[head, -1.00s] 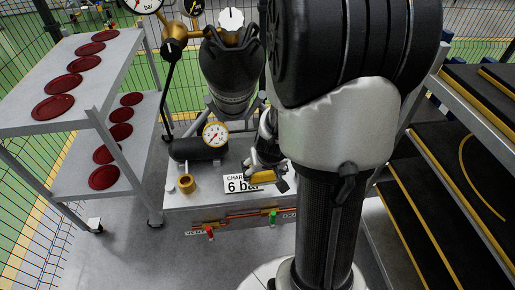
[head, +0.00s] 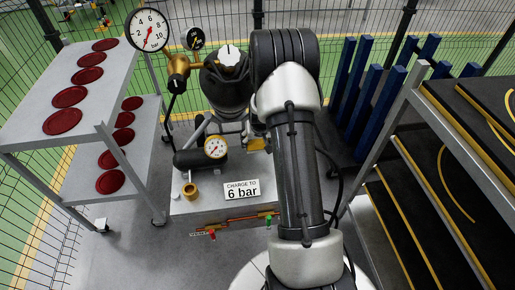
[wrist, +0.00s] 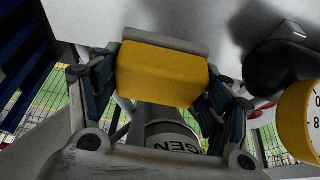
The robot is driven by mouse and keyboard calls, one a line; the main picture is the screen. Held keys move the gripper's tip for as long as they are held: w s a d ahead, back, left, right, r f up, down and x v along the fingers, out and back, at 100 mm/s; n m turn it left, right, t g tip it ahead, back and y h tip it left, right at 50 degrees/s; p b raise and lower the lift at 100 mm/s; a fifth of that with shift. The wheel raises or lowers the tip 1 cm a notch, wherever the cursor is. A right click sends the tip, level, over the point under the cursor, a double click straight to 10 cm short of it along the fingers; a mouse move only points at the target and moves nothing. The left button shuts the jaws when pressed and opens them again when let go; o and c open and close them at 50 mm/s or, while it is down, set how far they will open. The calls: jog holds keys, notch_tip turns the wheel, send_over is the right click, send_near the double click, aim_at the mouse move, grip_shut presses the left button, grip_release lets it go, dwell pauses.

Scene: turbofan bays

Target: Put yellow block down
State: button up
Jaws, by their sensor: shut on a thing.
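The yellow block (wrist: 160,75) is held between the two fingers of my gripper (wrist: 160,88) in the wrist view. In the head view, a small part of the yellow block (head: 258,144) shows left of my arm, behind the "6 bar" sign and near the back of the grey bench (head: 240,172). My gripper is mostly hidden there by my arm. A pale grey surface lies close to the block in the wrist view. I cannot tell whether the block touches it.
A "CHARGE TO 6 bar" sign (head: 241,190), a black cylinder with a gauge (head: 215,148) and a brass fitting (head: 190,191) are on the bench. A dark bottle (head: 225,80) stands behind. Racks with red discs (head: 70,96) and black panels (head: 480,120) flank it.

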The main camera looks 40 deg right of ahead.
aim_at(258, 151)
jog(key=shift+s+a+f+b, duration=0.15)
jog(key=shift+f+b, duration=0.5)
jog(key=shift+f, duration=1.05)
jog(key=shift+s+f+b, duration=0.1)
jog(key=shift+f+b, duration=0.55)
jog(key=shift+f, duration=1.05)
jog(key=shift+f, duration=0.2)
jog(key=o, duration=0.9)
jog(key=shift+o, duration=0.2)
jog(key=shift+r, duration=0.15)
